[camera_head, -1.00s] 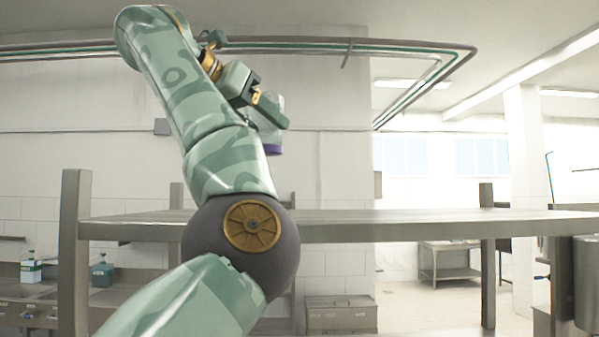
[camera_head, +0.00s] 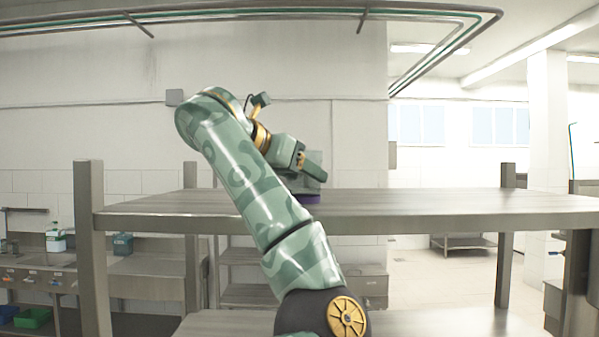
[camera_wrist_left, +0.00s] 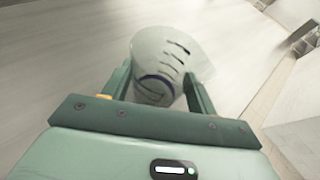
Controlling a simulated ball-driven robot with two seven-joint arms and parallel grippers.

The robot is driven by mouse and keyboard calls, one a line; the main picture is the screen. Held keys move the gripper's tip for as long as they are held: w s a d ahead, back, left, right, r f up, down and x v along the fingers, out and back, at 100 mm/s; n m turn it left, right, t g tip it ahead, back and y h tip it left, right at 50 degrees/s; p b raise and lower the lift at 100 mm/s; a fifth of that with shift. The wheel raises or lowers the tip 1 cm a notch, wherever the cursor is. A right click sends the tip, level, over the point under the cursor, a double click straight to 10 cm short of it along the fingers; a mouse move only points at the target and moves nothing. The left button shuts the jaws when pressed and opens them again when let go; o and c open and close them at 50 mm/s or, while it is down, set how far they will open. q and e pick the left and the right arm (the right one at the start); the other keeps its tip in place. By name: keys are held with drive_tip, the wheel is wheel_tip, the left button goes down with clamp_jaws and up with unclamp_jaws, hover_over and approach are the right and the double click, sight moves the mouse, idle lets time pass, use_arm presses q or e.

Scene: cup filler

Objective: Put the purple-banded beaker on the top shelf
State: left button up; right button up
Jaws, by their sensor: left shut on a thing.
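The purple-banded beaker (camera_head: 308,198) is clear, with its purple band at the low end. It is at the top shelf (camera_head: 440,202), over its surface. I cannot tell whether its base touches the shelf. My left gripper (camera_head: 308,168) is shut on the beaker and hides much of it in the head view. In the left wrist view the beaker (camera_wrist_left: 165,62) sits between the two fingers of my left gripper (camera_wrist_left: 160,92), with small dark marks on its side and a dark blue-purple band. My right gripper is in neither view.
The shelf top is bare to the right of the beaker. A shelf post (camera_head: 92,250) stands at the left front. A sink counter (camera_head: 140,288) with bottles is at the far left, and another low table (camera_head: 462,242) stands far behind.

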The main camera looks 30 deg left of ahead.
use_arm(q)
drive_tip(key=shift+s+d+f, duration=0.1)
drive_tip(key=o, duration=1)
drive_tip(key=shift+c, duration=0.2)
drive_tip(key=b+v, duration=0.5)
drive_tip(key=v, duration=0.7)
drive_tip(key=shift+r, duration=0.2)
